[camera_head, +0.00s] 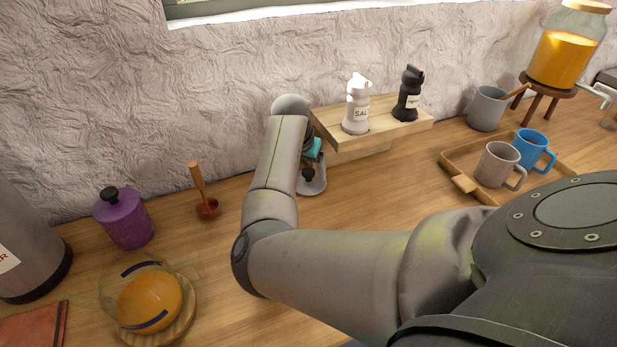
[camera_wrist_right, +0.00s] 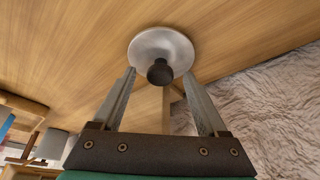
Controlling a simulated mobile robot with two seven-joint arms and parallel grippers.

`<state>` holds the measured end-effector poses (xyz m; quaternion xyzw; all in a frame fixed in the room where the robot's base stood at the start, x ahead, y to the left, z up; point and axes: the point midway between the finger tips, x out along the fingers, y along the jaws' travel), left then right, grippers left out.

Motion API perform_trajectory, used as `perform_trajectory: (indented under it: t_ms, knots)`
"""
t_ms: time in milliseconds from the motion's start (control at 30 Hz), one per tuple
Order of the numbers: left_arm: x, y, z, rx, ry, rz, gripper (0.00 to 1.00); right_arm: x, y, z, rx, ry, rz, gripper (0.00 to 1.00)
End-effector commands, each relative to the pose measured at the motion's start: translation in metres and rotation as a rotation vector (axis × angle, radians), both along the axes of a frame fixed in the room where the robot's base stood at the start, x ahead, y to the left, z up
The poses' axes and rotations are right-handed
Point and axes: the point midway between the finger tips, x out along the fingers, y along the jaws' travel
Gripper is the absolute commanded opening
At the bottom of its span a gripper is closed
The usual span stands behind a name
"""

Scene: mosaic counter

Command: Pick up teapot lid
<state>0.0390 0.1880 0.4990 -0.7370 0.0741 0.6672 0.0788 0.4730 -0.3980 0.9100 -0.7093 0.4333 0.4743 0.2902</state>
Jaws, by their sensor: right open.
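The teapot lid, a pale grey disc with a black knob, lies on the wooden counter beside the shelf block in the head view (camera_head: 313,187). It also shows in the right wrist view (camera_wrist_right: 150,42), knob toward the camera. My right gripper (camera_wrist_right: 159,73) is open and empty, its two fingers pointing at the lid with the knob between and just past the fingertips. In the head view my right arm hides most of this gripper. A round glass vessel with orange liquid (camera_head: 150,300), possibly the teapot, sits on a wooden coaster at lower left. My left gripper is not in view.
A wooden shelf block (camera_head: 350,143) with a salt shaker (camera_head: 357,108) and a dark shaker (camera_head: 408,97) stands close beside the gripper. A purple jar (camera_head: 124,220) and wooden scoop (camera_head: 206,207) stand left. A tray (camera_head: 462,180) with mugs is right.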

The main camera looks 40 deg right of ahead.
Motion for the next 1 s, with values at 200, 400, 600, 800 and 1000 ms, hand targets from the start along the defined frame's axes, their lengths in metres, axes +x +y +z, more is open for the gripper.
perform_trajectory:
  t_ms: [200, 400, 600, 800, 1000]
  knots:
    - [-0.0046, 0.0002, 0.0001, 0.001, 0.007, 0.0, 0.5, 0.0001, -0.0002, 0.0011, -0.001, -0.001, -0.001, 0.65]
    - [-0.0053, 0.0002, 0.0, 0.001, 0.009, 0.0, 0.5, 0.0001, -0.0001, 0.0012, -0.001, -0.001, -0.001, 0.42]
    - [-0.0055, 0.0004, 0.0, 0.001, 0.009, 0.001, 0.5, 0.0, 0.0, 0.0012, -0.001, 0.0, 0.0, 0.2]
    - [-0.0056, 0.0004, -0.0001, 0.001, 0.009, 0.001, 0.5, 0.0, 0.0, 0.0012, -0.001, 0.0, 0.0, 0.0]
    - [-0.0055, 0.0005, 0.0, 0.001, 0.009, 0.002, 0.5, 0.0001, 0.0, 0.0013, -0.001, 0.0, 0.0, 0.0]
